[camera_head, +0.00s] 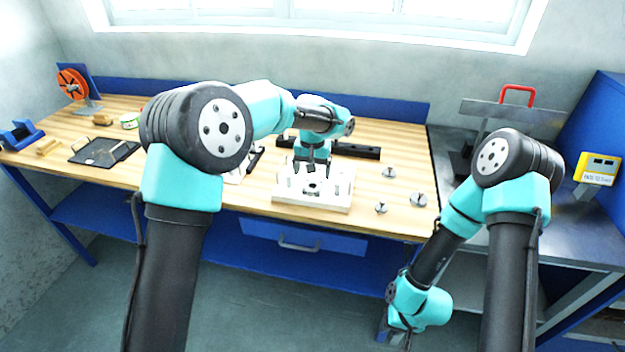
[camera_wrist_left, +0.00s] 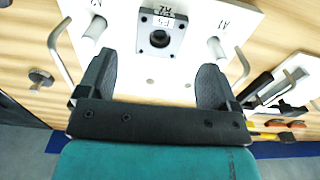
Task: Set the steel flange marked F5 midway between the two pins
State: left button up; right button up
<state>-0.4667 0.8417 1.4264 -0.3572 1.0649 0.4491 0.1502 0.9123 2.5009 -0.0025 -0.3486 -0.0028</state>
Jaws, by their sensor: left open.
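The steel flange (camera_wrist_left: 158,38) marked F5 is a square block with a dark round bore. It lies on the white plate (camera_wrist_left: 136,73), between the two upright pins in the left wrist view: the left pin (camera_wrist_left: 91,38) and the right pin (camera_wrist_left: 217,50). There are clear gaps on both sides, and it looks about midway. My left gripper (camera_wrist_left: 160,72) is open, its fingers spread just in front of the flange, not touching it. The head view shows this gripper (camera_head: 311,164) over the plate (camera_head: 311,200). My right gripper (camera_head: 393,335) hangs low; its jaws are too unclear to read.
Bent rod handles (camera_wrist_left: 242,68) stand at the plate's sides. Several small metal parts (camera_head: 389,173) lie right of the plate. A dark bar (camera_head: 356,150) lies behind it, a black tray (camera_head: 104,151) far left.

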aim_at(313, 188)
pick_arm(q)
notch_tip(313, 188, up, 7)
jog(key=shift+f, duration=0.15)
